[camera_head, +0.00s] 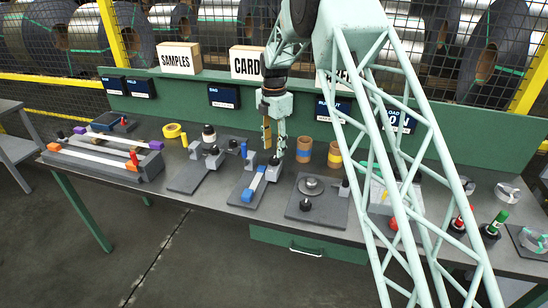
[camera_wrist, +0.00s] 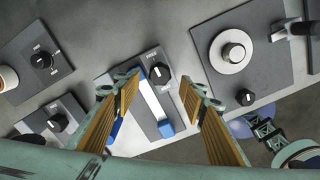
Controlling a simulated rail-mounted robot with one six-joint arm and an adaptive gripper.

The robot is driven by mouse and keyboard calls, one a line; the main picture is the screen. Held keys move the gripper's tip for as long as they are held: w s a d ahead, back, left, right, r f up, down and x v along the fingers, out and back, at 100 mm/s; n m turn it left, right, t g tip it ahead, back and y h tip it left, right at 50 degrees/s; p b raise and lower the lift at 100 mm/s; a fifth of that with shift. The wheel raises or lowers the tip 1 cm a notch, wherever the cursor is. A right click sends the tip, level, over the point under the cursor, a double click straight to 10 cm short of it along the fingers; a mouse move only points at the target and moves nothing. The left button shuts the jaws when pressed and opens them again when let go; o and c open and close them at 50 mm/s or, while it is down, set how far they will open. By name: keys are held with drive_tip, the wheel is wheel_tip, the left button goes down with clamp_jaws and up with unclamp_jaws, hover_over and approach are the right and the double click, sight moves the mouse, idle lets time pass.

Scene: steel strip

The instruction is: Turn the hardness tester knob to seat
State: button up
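My gripper (camera_head: 274,146) points down over the middle of the bench, above a small grey fixture (camera_head: 243,194) with a white strip with blue ends. In the wrist view my gripper (camera_wrist: 159,80) is open, with a clear gap between its wood-coloured finger pads. A black knob (camera_wrist: 159,73) with a white pointer mark shows between the fingertips, beside the strip. Nothing is held. To the right is a grey plate (camera_wrist: 203,38) with a round metal anvil (camera_wrist: 233,52) and a black knob (camera_wrist: 245,97). I cannot tell which fixture is the hardness tester.
Another knobbed fixture (camera_head: 187,181) stands left of the gripper. A long fixture with orange and purple blocks (camera_head: 134,161) lies at the left. Signs (camera_head: 180,58) line the green back panel.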

sight(274, 158)
drive_tip(key=shift+f, duration=2.55)
drive_tip(key=shift+c, duration=0.4)
drive_tip(key=c, duration=0.8)
